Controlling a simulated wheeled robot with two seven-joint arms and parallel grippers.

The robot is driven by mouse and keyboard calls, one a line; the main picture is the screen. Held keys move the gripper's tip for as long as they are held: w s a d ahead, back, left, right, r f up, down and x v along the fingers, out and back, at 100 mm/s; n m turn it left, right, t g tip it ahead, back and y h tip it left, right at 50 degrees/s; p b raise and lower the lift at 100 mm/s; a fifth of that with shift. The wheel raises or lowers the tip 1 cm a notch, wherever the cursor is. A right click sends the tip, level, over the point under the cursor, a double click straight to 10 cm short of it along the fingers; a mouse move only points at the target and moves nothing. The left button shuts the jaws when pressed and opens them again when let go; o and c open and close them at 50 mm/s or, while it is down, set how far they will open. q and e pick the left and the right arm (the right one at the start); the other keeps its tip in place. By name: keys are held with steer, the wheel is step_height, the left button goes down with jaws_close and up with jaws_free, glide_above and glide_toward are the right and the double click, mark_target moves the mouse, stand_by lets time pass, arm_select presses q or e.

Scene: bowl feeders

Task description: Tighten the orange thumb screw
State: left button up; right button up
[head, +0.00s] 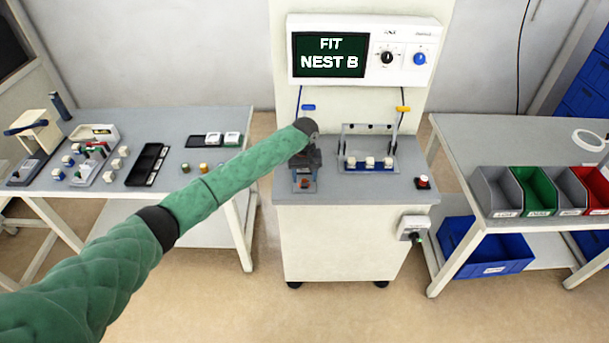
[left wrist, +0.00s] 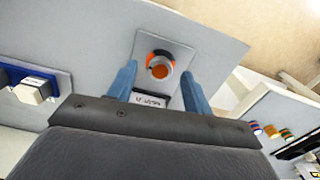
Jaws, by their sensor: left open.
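The orange thumb screw (left wrist: 160,67), an orange ring with a grey round centre, stands on a grey plate (left wrist: 176,45) in the left wrist view. A small label (left wrist: 148,100) lies just below it. My left gripper (left wrist: 158,73) is open, with one blue finger on each side of the screw and a visible gap to each. In the head view my left gripper (head: 305,164) is over the left part of the middle bench, and a small orange-red spot (head: 305,183) shows just in front of it. I cannot tell how far the screw is turned in. My right gripper is out of view.
A red button (head: 422,182) is farther right. A panel (head: 360,52) reading "FIT NEST B" rises behind. Side tables hold parts and bins (head: 538,190).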

arm_select(q)
steer(key=shift+f, duration=0.45)
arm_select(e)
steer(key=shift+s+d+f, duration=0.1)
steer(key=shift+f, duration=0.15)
arm_select(q)
steer(key=shift+c, duration=0.2)
steer(key=c, duration=0.9)
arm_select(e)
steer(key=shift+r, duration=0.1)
